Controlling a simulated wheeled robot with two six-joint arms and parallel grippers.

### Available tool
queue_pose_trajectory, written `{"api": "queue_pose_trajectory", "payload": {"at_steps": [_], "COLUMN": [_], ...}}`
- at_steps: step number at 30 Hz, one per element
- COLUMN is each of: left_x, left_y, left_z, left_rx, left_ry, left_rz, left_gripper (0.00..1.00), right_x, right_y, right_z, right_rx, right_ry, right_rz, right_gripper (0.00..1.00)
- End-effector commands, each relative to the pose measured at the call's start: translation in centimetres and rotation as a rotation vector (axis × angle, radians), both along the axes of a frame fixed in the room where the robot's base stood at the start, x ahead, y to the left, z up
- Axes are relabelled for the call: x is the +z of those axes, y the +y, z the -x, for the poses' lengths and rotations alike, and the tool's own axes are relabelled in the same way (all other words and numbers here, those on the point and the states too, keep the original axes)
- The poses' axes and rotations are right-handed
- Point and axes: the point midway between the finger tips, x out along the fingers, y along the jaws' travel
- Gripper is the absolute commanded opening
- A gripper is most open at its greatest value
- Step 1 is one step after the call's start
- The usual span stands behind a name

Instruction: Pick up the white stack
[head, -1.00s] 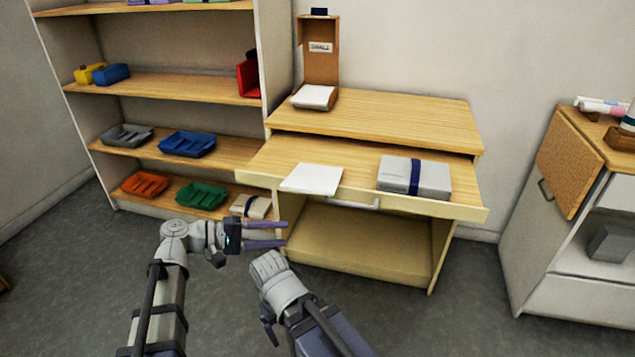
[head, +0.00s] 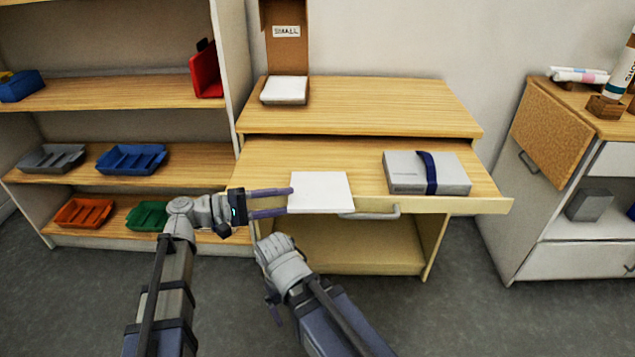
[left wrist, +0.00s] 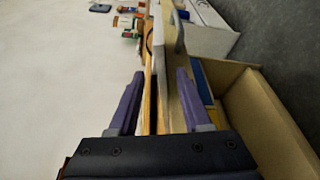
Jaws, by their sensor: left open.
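The white stack (head: 321,192) lies flat at the front left of the pulled-out wooden surface (head: 365,168), its front side at the edge. My left gripper (head: 288,201) is open, with its two purple fingers pointing right at the stack's left side. The tips are at or very near that side; I cannot tell whether they touch or straddle it. In the left wrist view the open fingers (left wrist: 160,85) are on either side of the surface's edge, with nothing clearly held. My right gripper (head: 275,308) is low in front of the desk, mostly hidden by its own arm.
A grey box with a blue band (head: 408,172) sits right of the stack. A metal handle (head: 370,214) juts from the front edge. Shelves with coloured trays (head: 132,158) stand left, a cabinet (head: 555,185) right.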

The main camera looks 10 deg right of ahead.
Motion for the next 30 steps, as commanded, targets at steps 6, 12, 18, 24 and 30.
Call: {"api": "queue_pose_trajectory", "payload": {"at_steps": [6, 12, 18, 24, 30], "left_x": [-0.1, -0.3, -0.3, -0.8, -1.0], "left_y": [-0.3, -2.2, -2.8, -4.7, -7.4], "left_z": [0.0, -0.1, -0.1, -0.4, -0.6], "left_rx": [-0.001, -0.002, -0.001, -0.002, -0.001], "left_ry": [0.0, 0.0, 0.0, -0.001, -0.001], "left_rz": [-0.001, -0.001, -0.001, -0.001, -0.001], "left_gripper": [0.49, 0.49, 0.49, 0.49, 0.49], "right_x": [0.0, -0.3, -0.3, -0.8, -1.0], "right_y": [0.0, 0.0, 0.0, 0.0, 0.0], "right_z": [0.0, 0.0, 0.0, 0.0, 0.0], "right_rx": [0.0, 0.0, 0.0, 0.0, 0.0], "right_ry": [0.0, 0.0, 0.0, 0.0, 0.0], "right_rz": [0.0, 0.0, 0.0, 0.0, 0.0], "right_gripper": [0.9, 0.9, 0.9, 0.9, 0.9]}}
